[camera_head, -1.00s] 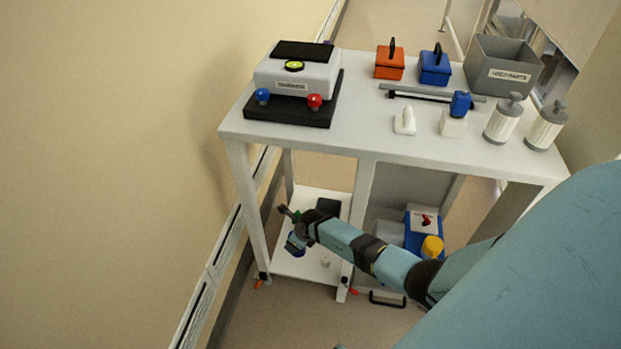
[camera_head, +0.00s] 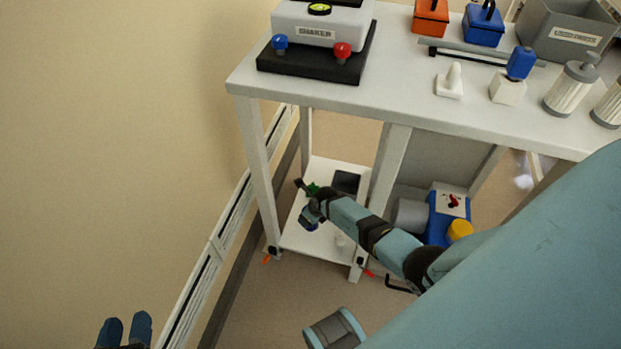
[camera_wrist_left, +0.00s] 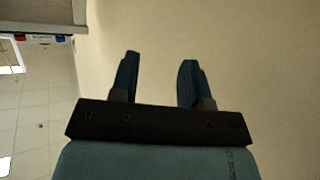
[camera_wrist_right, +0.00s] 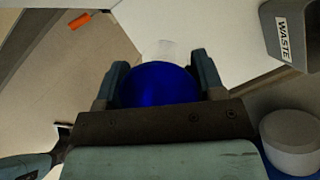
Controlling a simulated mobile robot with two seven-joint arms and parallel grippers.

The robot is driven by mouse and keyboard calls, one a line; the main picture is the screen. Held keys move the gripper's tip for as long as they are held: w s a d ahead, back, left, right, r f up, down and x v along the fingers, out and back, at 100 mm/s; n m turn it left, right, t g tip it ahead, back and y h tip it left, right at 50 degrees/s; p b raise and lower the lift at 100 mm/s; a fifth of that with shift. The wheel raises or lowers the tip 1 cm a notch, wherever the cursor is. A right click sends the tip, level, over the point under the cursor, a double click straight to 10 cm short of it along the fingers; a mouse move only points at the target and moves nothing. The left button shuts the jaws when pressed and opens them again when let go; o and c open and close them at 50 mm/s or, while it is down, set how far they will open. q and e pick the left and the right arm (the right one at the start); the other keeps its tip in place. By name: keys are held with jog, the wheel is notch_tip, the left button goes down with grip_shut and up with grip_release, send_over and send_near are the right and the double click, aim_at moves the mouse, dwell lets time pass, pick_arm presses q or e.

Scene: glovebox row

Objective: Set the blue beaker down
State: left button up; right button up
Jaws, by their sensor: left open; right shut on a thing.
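The blue beaker (camera_wrist_right: 160,85) is between the fingers of my right gripper (camera_wrist_right: 153,75), seen from above in the right wrist view. My right gripper (camera_head: 306,200) is shut on it, over the white lower shelf (camera_head: 296,239) of the table. In the head view the beaker is small and partly hidden by the gripper. I cannot tell whether its base touches the shelf. My left gripper (camera_head: 125,330) is open and empty at the bottom left, far from the beaker. It faces a bare wall in the left wrist view (camera_wrist_left: 160,80).
A blue machine (camera_head: 446,215) stands right of the shelf. Table legs (camera_head: 257,175) flank the shelf. The tabletop (camera_head: 415,100) holds a shaker (camera_head: 318,35) and several other items.

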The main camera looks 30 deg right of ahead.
pick_arm(q)
jog(key=d+r+t+h+b, duration=0.3)
jog(key=r+t+b, duration=0.15)
jog(key=r, duration=0.25)
pick_arm(e)
notch_tip(320, 180, down, 6)
jog(key=shift+f+b, duration=0.25)
jog(key=shift+b, duration=0.05)
jog(key=shift+f+b, duration=0.3)
jog(key=shift+f, duration=0.3)
notch_tip(320, 180, down, 3)
jog(key=b, duration=0.3)
jog(key=shift+b, duration=0.3)
pick_arm(q)
notch_tip(320, 180, down, 8)
jog(key=m+g, duration=0.1)
jog(key=g, duration=0.3)
jog(key=shift+w+d+r, duration=0.15)
jog(key=shift+w+d, duration=0.2)
pick_arm(e)
jog(key=shift+f, duration=0.2)
jog(key=shift+f, duration=0.2)
jog(key=o, duration=0.9)
pick_arm(q)
jog(key=shift+f, duration=0.25)
